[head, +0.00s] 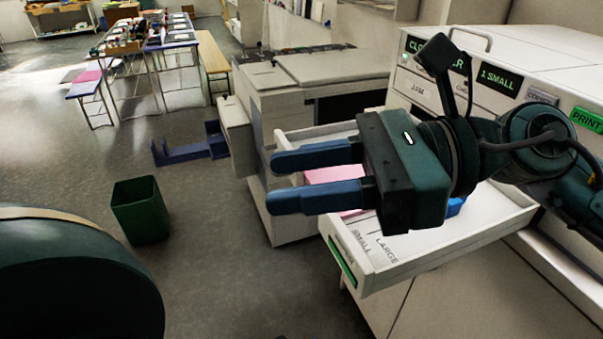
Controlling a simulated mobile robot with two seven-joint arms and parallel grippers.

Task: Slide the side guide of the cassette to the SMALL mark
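The white cassette (425,258) is pulled out of the machine like a drawer, with a green strip on its front. SMALL and LARGE labels (372,246) are printed on its floor near the front edge. Pink paper (333,174) lies inside, partly hidden by my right gripper. A small blue piece (455,206), perhaps the side guide, shows behind the gripper body; most of it is hidden. My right gripper (270,180) is above the cassette, pointing left, its two blue fingers apart with nothing between them. My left gripper is not in view.
The white machine (560,60) with black and green label plates stands at the right. A grey copier (320,70) is behind the cassette. A green bin (140,210) and a blue-purple holder (185,152) stand on the floor to the left. Tables (180,45) are far back.

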